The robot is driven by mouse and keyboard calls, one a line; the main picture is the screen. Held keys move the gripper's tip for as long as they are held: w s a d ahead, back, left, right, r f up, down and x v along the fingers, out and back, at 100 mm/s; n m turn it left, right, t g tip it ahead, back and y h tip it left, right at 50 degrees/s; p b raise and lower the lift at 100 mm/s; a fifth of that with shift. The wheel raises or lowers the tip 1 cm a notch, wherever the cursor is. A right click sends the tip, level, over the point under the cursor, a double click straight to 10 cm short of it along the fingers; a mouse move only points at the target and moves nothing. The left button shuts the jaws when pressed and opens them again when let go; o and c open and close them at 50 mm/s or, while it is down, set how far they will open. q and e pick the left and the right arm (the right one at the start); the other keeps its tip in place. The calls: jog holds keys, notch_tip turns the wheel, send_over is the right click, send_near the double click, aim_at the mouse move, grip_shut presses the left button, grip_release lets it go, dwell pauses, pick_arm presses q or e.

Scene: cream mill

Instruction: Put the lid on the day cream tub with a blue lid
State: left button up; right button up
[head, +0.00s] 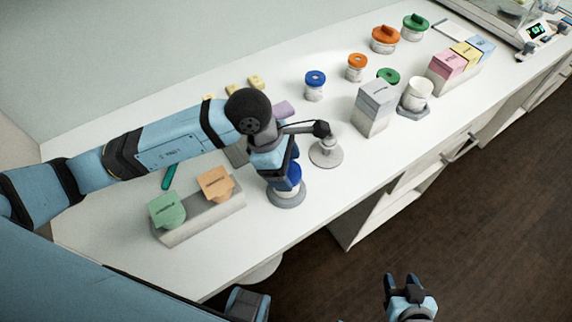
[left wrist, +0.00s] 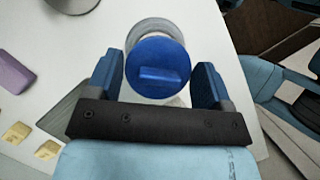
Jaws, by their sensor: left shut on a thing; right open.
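The blue lid (head: 291,178) with a raised grip bar is between the fingers of my left gripper (head: 283,170), which is shut on it. In the left wrist view the lid (left wrist: 157,62) sits between the two fingers of my left gripper (left wrist: 157,84). Below the lid is a pale tub (left wrist: 153,26), partly hidden by it, at a round grey base (head: 287,201) near the table's front edge. I cannot tell whether the lid is seated on the tub or just above it. My right gripper (head: 405,281) is open and empty, out beyond the table's front edge.
A smaller blue-lidded jar (head: 315,85), orange- and green-lidded jars (head: 384,39), and a grey carton (head: 375,106) stand farther right. A white cup (head: 416,93) is beside them. A tray (head: 203,220) with green and orange boxes lies left. A round metal stand (head: 326,153) is close by.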

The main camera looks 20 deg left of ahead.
pick_arm(q)
jog(key=shift+f+b, duration=0.2)
jog(key=shift+b, duration=0.2)
dwell(0.6)
dwell(0.3)
jog(key=o, duration=1)
jog(key=shift+c, duration=0.2)
jog(key=shift+r, duration=0.15)
jog(key=shift+r+p, duration=1.6)
jog(key=shift+r, duration=1.8)
jog(key=shift+s+d+f, duration=0.1)
